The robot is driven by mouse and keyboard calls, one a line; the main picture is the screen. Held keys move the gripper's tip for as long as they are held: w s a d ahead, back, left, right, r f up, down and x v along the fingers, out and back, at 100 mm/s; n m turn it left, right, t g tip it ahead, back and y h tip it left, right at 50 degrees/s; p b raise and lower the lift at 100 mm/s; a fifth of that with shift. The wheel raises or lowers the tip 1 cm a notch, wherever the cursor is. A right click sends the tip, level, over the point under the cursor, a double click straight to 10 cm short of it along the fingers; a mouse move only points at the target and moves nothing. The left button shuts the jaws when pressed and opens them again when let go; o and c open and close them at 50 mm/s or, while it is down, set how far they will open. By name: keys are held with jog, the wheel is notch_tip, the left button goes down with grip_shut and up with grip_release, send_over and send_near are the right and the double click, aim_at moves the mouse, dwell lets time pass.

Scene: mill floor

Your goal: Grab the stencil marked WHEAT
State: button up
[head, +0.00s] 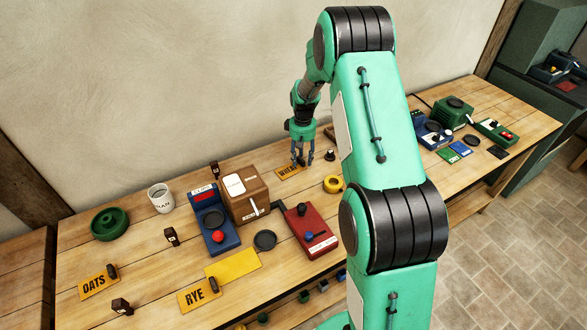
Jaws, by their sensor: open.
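A yellow stencil (287,172) lies near the back edge of the wooden bench, beside the cardboard box; its marking starts with W and is partly hidden by my gripper. My gripper (302,162) is open and points down over the right end of this stencil. I cannot tell whether the fingers touch it or are around a handle. Two other yellow stencils with dark handles lie at the front left, one marked OATS (95,287) and one marked RYE (197,296).
A cardboard box (247,194), a blue scale (222,235) and a red device (307,232) stand left and front of my gripper. A yellow tape roll (333,184) and a small black knob (330,155) are close on its right. A white mug (160,198) stands further left.

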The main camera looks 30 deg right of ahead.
dwell(0.3)
grip_shut()
jog(key=shift+r, duration=0.15)
notch_tip(320, 180, up, 10)
jog(key=p, duration=0.2)
dwell(0.5)
dwell(0.5)
